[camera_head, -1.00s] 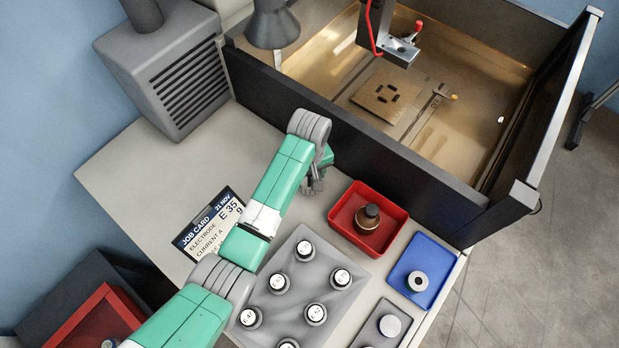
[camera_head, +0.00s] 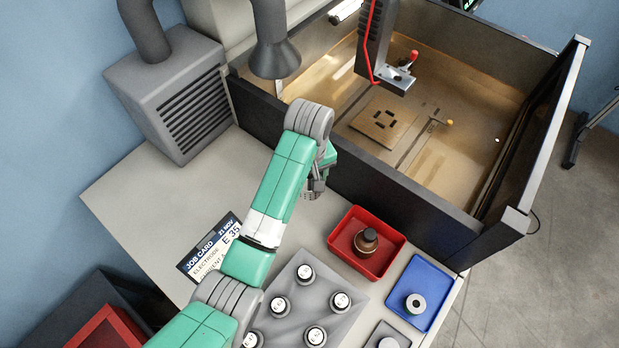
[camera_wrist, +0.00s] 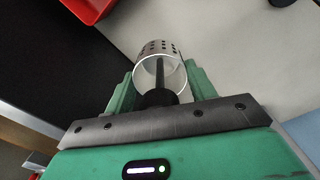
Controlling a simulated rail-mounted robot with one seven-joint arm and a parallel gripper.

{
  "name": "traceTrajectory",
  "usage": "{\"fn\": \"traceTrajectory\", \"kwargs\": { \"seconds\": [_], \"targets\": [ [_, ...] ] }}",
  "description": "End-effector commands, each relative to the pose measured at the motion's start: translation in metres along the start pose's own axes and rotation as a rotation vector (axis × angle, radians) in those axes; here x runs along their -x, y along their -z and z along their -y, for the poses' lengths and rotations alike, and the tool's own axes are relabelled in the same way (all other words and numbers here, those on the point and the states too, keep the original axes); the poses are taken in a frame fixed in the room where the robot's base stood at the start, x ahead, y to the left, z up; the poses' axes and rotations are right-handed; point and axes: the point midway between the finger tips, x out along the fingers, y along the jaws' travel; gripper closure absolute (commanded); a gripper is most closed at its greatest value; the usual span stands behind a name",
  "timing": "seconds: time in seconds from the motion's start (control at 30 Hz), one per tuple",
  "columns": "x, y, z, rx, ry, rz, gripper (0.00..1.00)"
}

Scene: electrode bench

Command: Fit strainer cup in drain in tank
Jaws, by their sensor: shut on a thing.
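In the wrist view my gripper (camera_wrist: 160,92) is shut on the strainer cup (camera_wrist: 158,50), a pale metal cup with small holes in its side and a dark stem up its middle. In the head view my gripper (camera_head: 316,188) hangs over the bench close outside the tank's near wall; the cup is hard to make out there. The tank (camera_head: 400,168) is a dark-walled open box with an amber floor, at the upper right. I cannot clearly make out the drain in its floor.
A slotted square plate (camera_head: 371,133) lies on the tank floor under a hanging tool head (camera_head: 388,75). A red tray (camera_head: 340,244) with a bottle, a blue tray (camera_head: 432,272) and a grey rack (camera_head: 296,305) of electrodes stand on the bench.

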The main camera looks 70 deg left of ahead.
Motion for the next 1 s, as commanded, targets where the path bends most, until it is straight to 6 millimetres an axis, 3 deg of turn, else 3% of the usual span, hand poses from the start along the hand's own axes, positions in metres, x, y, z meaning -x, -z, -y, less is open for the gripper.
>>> {"fn": "traceTrajectory", "kwargs": {
  "seconds": [0.03,0.6,0.73,1.0],
  "targets": [
    [0.020,0.000,-0.001,-0.001,-0.001,0.000,0.72],
    [0.115,0.000,0.000,0.000,0.000,0.000,0.72],
    [0.133,-0.001,-0.001,-0.002,0.001,-0.001,0.72],
    [0.151,0.000,0.000,-0.001,0.001,0.000,0.72]
  ]
}}
